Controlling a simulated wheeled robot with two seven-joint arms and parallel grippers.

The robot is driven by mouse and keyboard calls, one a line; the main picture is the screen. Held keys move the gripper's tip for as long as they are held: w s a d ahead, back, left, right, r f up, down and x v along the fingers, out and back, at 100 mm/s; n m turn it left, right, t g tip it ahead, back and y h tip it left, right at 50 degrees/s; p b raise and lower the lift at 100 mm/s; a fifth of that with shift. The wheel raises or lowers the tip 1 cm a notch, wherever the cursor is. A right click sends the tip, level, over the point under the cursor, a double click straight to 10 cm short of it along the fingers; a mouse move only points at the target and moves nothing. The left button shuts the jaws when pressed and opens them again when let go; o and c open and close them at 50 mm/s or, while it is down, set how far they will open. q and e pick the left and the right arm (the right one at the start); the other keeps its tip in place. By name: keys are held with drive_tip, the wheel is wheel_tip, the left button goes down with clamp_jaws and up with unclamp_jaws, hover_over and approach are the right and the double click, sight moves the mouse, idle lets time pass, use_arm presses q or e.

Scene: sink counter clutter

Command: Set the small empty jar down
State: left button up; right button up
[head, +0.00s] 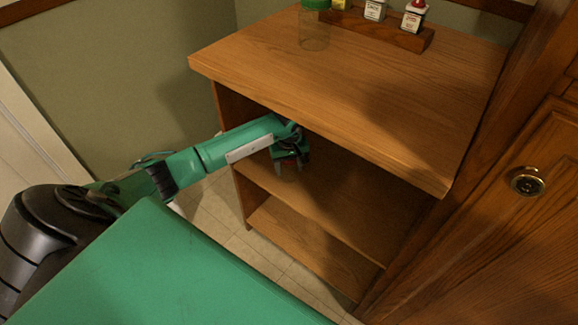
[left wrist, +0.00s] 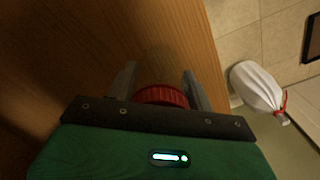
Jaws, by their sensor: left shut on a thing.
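My left gripper (head: 289,160) reaches into the opening under the top of the wooden shelf unit, above the middle shelf board (head: 330,205). In the left wrist view its two fingers (left wrist: 160,88) are shut on either side of a small jar's red lid (left wrist: 162,96). The jar's clear body (left wrist: 158,66) extends beyond the lid, looks empty and is hard to make out against the wood. In the head view the jar is mostly hidden by the gripper. I cannot tell whether it touches the board. My right gripper is not in view.
A clear jar with a green lid (head: 314,30) stands on the unit's top (head: 340,85), beside a wooden rack (head: 380,30) holding small containers. The top board hangs over my gripper. A white bag (left wrist: 257,86) with a red tie shows in the left wrist view.

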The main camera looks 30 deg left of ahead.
use_arm(q)
drive_tip(key=shift+f, duration=0.1)
drive_tip(key=o, duration=1)
